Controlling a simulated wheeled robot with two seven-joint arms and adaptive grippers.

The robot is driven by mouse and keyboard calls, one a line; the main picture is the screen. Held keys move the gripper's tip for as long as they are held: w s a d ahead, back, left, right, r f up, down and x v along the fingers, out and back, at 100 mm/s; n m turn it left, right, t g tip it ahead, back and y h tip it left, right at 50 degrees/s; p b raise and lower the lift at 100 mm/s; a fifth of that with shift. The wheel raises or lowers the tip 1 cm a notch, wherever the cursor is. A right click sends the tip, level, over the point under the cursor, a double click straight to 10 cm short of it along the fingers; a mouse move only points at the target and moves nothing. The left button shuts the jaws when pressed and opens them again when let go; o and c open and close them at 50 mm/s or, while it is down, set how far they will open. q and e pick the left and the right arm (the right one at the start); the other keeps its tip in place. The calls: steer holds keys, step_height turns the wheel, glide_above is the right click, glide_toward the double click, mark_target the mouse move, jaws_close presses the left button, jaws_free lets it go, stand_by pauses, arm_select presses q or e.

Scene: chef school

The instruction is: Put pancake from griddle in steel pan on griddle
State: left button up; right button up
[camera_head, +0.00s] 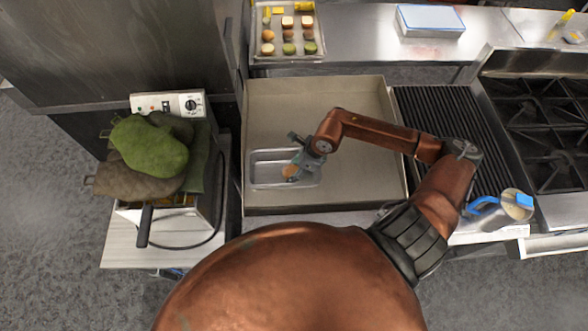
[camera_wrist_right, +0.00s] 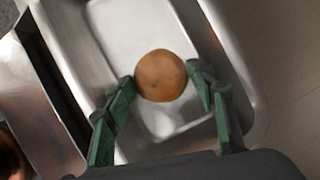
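The steel pan (camera_head: 262,170) is a rectangular metal container on the left part of the flat griddle (camera_head: 325,100). My right gripper (camera_head: 293,166) reaches in from the right and is over the pan's right half. It holds the round brown pancake (camera_head: 290,172) between its fingertips. In the right wrist view, the pancake (camera_wrist_right: 161,76) touches both green fingers of the gripper (camera_wrist_right: 161,74), with the bare pan floor (camera_wrist_right: 165,122) behind it. I cannot tell how high it is above the floor. My left gripper is not in view.
Oven mitts (camera_head: 150,150) lie on a fryer at left. A tray of food (camera_head: 288,57) stands behind. The griddle has raised walls.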

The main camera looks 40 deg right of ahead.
steer(key=shift+o, duration=0.2)
steer(key=shift+r, duration=0.1)
steer(key=v, duration=1.2)
steer(key=shift+w, duration=0.1)
